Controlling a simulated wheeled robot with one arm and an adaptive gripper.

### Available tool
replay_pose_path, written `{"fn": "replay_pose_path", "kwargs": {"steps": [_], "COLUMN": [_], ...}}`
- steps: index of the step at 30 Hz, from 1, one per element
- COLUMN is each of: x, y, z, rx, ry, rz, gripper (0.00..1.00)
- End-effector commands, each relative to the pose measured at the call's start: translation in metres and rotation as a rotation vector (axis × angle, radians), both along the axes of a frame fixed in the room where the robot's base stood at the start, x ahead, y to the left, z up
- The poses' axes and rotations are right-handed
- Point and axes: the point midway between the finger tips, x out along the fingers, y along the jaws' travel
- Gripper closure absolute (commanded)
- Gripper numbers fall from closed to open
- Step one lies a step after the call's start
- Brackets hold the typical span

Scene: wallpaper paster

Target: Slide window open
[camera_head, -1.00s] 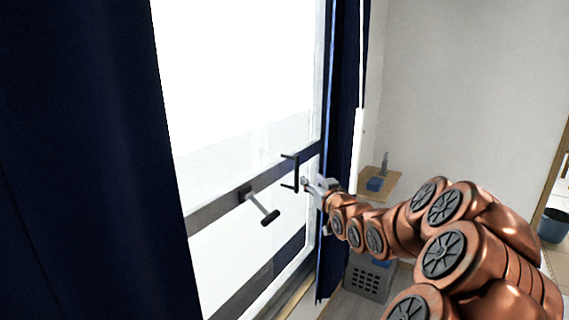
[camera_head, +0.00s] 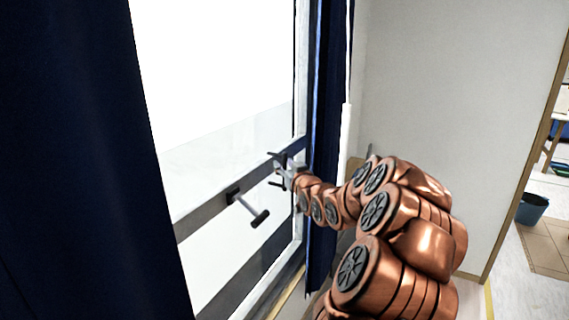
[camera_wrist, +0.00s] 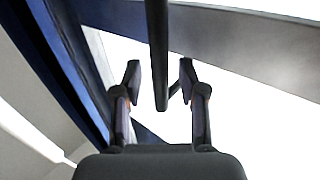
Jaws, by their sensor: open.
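The window (camera_head: 215,75) is a bright glass pane with dark grey rails, filling the left-centre of the head view. A dark vertical bar handle (camera_head: 277,155) is near its right edge, partly hidden by my gripper (camera_head: 284,172). In the wrist view my gripper (camera_wrist: 160,76) is open, and the dark bar handle (camera_wrist: 158,50) runs between its two fingers with a visible gap on either side. The bar's lower end shows between the fingers. A second grey handle with a dark grip (camera_head: 247,208) sits on the rail to the left.
Dark blue curtains hang at the left (camera_head: 75,160) and just right of the window frame (camera_head: 328,110). A plain pale wall (camera_head: 440,90) is to the right. A blue bucket (camera_head: 531,208) stands on the floor at the far right.

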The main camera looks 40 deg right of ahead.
Motion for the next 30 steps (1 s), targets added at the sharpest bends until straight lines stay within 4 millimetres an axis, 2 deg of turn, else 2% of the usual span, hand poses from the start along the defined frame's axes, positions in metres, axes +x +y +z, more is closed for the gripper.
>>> {"fn": "replay_pose_path", "kwargs": {"steps": [12, 24, 30], "x": [0.0055, 0.0053, 0.0052], "y": [-0.0019, -0.0019, -0.0020], "z": [0.0008, 0.0008, 0.0008], "rx": [-0.002, -0.002, -0.002], "ry": [-0.001, -0.001, -0.001], "rz": [0.000, 0.000, 0.000], "gripper": [0.59, 0.99, 1.00]}}
